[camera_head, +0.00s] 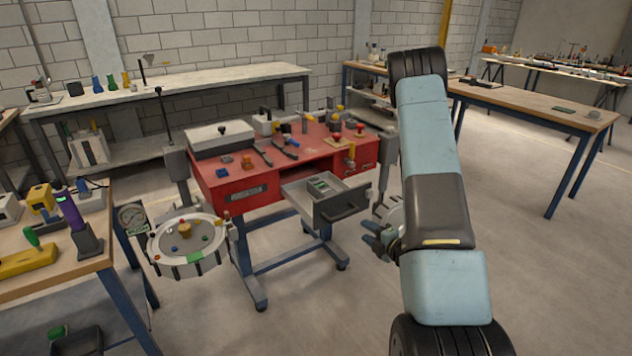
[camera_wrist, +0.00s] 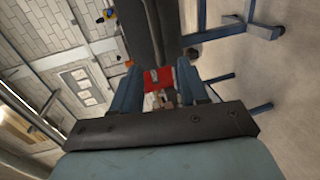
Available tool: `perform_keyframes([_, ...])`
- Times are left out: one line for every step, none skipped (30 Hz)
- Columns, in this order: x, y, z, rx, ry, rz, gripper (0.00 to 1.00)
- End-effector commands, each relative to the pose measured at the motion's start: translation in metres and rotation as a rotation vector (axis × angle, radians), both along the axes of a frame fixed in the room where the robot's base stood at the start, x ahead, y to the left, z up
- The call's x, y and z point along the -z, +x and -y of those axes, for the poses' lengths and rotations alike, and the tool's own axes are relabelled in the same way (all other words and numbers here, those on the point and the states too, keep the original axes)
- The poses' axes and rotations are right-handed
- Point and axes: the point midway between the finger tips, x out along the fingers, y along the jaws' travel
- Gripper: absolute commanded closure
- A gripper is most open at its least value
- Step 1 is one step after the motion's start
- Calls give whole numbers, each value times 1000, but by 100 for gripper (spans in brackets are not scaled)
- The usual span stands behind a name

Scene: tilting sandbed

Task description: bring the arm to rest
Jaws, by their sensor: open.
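My arm stands upright on the right of the head view, blue and dark grey, in front of the red workbench's right side. My gripper (camera_head: 376,240) points left from behind the arm's lower part, near the open drawer. Its fingers are apart and I see nothing between them. In the wrist view my gripper (camera_wrist: 165,88) shows blue fingers on both sides, with a patch of red seen between them. The round sandbed (camera_head: 187,245) with small coloured pieces sits at the left of the red bench, apart from my gripper.
The red workbench (camera_head: 310,152) carries tools and a grey box. Its grey drawer (camera_head: 340,205) stands open, close to my gripper. A wooden table (camera_head: 50,262) with tools is at the left. A long wooden bench (camera_head: 530,102) stands at the back right. The floor at the right is clear.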

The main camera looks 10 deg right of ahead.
Motion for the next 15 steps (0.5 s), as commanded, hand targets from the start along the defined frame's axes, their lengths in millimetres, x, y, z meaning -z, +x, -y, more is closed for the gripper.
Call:
perform_keyframes([0,0,0,1,-1,-1,56])
perform_keyframes([-1,1,0,1,0,-2,56])
perform_keyframes([-3,2,0,2,0,-5,56])
perform_keyframes([-4,4,0,5,0,-10,56])
perform_keyframes([-6,6,0,8,1,-17,56])
perform_keyframes([-10,9,1,14,3,-27,56])
perform_keyframes([-13,12,1,20,5,-37,56])
perform_keyframes([-17,15,1,26,7,-50,56])
perform_keyframes([-23,19,1,37,12,-67,56])
perform_keyframes([-27,22,1,46,15,-81,56])
perform_keyframes([-32,26,1,57,21,-96,56])
perform_keyframes([-38,30,2,72,27,-117,56])
perform_keyframes([-43,32,2,85,32,-131,56])
perform_keyframes([-48,35,3,97,37,-145,56])
perform_keyframes([-55,38,4,115,46,-164,56])
